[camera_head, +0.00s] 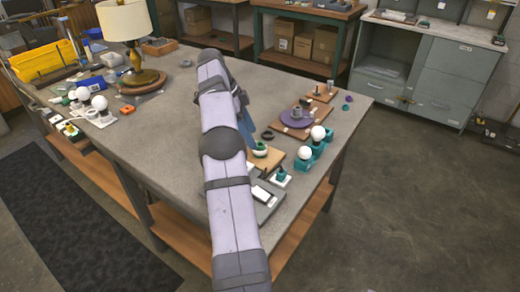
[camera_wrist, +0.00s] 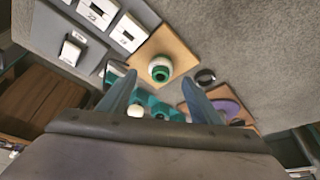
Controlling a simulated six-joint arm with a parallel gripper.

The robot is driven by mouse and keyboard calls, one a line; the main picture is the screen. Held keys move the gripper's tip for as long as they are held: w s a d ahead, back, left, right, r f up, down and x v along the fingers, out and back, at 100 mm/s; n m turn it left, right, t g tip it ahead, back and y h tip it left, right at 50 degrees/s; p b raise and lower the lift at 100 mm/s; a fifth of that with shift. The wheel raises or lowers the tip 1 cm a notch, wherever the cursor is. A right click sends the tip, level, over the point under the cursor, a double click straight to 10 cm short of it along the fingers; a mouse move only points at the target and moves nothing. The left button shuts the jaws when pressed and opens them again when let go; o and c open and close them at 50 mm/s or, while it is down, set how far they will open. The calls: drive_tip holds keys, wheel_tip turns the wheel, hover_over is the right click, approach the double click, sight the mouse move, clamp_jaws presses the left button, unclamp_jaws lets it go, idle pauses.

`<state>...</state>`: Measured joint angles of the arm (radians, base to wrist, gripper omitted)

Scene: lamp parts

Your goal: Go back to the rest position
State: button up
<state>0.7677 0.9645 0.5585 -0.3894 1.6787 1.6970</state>
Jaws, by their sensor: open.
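My gripper (camera_head: 246,128) is over the right part of the grey workbench (camera_head: 170,115), its arm reaching across the bench. In the wrist view my gripper (camera_wrist: 159,80) has its two blue fingers spread apart with nothing held between them. A white and green socket part (camera_wrist: 159,70) sits on a wooden board (camera_wrist: 178,54) beyond the fingertips; it also shows in the head view (camera_head: 260,150). A black ring (camera_wrist: 205,77) lies beside that board. A purple disc (camera_wrist: 229,107) is partly hidden by the right finger; in the head view the disc (camera_head: 297,118) lies on a wooden board.
White bulbs (camera_head: 318,132) stand in teal holders (camera_head: 312,151) near the bench's right edge. A grey tray (camera_head: 266,203) lies at the near corner. A lamp (camera_head: 127,22), a yellow bin (camera_head: 42,60) and small parts occupy the left side. The middle left bench is clear.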

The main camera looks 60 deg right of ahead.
drive_tip(key=shift+p+v, duration=0.35)
drive_tip(key=shift+v, duration=0.6)
drive_tip(key=w+a+r+n+t+p, duration=0.1)
drive_tip(key=w+a+n+p, duration=0.2)
drive_tip(key=a+n, duration=0.6)
drive_tip(key=w+a+r+n+t+p, duration=0.1)
drive_tip(key=w+a+n+t+p, duration=0.15)
drive_tip(key=a+n, duration=0.75)
drive_tip(key=s+a+f+n+y+p, duration=0.1)
drive_tip(key=s+a+n, duration=0.3)
drive_tip(key=s+a, duration=0.4)
drive_tip(key=s+a+f+n+y+p, duration=0.1)
drive_tip(key=s+a+f+n+p, duration=0.2)
drive_tip(key=s+a, duration=0.6)
drive_tip(key=a+n, duration=0.2)
drive_tip(key=a, duration=0.6)
drive_tip(key=shift+a+f+n+y, duration=0.2)
drive_tip(key=shift+n+y, duration=0.1)
drive_tip(key=shift+y, duration=0.1)
